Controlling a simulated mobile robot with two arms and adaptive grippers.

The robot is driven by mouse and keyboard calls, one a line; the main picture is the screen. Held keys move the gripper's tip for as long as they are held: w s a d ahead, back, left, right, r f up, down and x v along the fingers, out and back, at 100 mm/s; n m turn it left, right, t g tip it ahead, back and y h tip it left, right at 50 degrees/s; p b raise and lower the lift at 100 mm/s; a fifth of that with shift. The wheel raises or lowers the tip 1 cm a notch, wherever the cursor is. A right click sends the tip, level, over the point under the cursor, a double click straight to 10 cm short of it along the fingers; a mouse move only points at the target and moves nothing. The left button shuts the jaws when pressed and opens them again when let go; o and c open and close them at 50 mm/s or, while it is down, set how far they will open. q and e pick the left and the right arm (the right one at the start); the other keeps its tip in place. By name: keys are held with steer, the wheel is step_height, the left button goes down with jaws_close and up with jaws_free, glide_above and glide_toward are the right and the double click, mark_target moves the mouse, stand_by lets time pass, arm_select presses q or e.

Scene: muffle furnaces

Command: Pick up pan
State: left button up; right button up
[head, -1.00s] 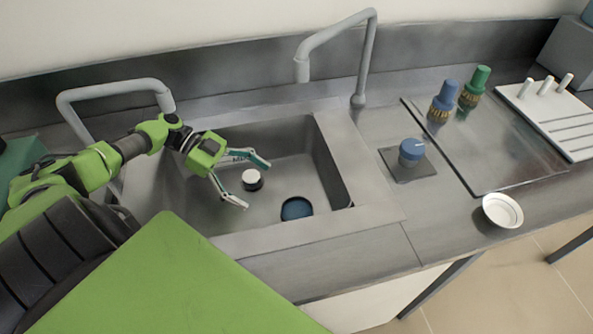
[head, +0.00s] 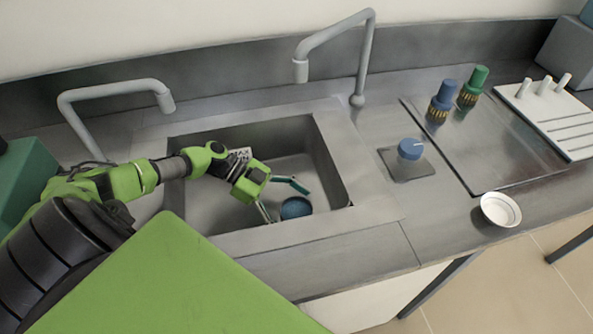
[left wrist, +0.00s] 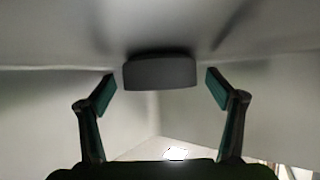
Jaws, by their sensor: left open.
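A small round dish with a dark blue inside, which looks like the pan (head: 296,208), lies on the sink floor near the front wall. My left gripper (head: 284,199) reaches down into the sink, open, with its fingertips close to the pan's left side. In the left wrist view, a grey, low round object (left wrist: 160,73), apparently the pan seen from the side, sits ahead between the two spread fingers. Gaps show on both sides, so the fingers do not grip it. My right gripper is not in view.
The sink (head: 322,160) has steep walls around my gripper. Faucets stand behind it on the left and right (head: 366,60). A white dish (head: 501,209) sits at the counter's front edge.

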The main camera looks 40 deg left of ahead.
mark_target(296, 214)
arm_select(q)
steer(key=shift+d+f, duration=0.15)
steer(key=shift+d, duration=0.05)
steer(key=c, duration=1.2)
steer(key=shift+c, duration=0.2)
step_height(296, 214, up, 10)
